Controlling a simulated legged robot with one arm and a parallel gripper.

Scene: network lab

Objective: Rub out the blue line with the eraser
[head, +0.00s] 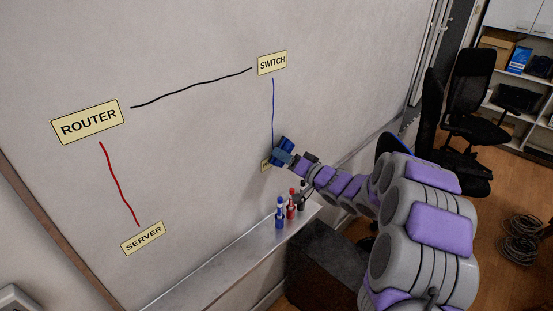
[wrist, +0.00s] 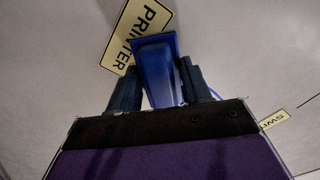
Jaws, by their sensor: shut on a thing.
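The blue line (head: 273,110) runs down the whiteboard from the SWITCH label (head: 272,63) toward a lower label that my gripper mostly hides. The wrist view shows that label reads PRINTER (wrist: 122,45). My gripper (head: 287,155) is shut on the blue eraser (wrist: 156,65), at the lower end of the blue line. The eraser (head: 280,150) is at the board face; I cannot tell whether it touches. In the wrist view a short piece of blue line (wrist: 184,98) shows beside the right finger.
A black line (head: 190,88) joins the ROUTER label (head: 87,122) to SWITCH, and a red line (head: 119,183) joins ROUTER to the SERVER label (head: 143,238). Blue (head: 280,214), red and black markers stand on the tray (head: 225,265) below. A chair (head: 468,95) stands at right.

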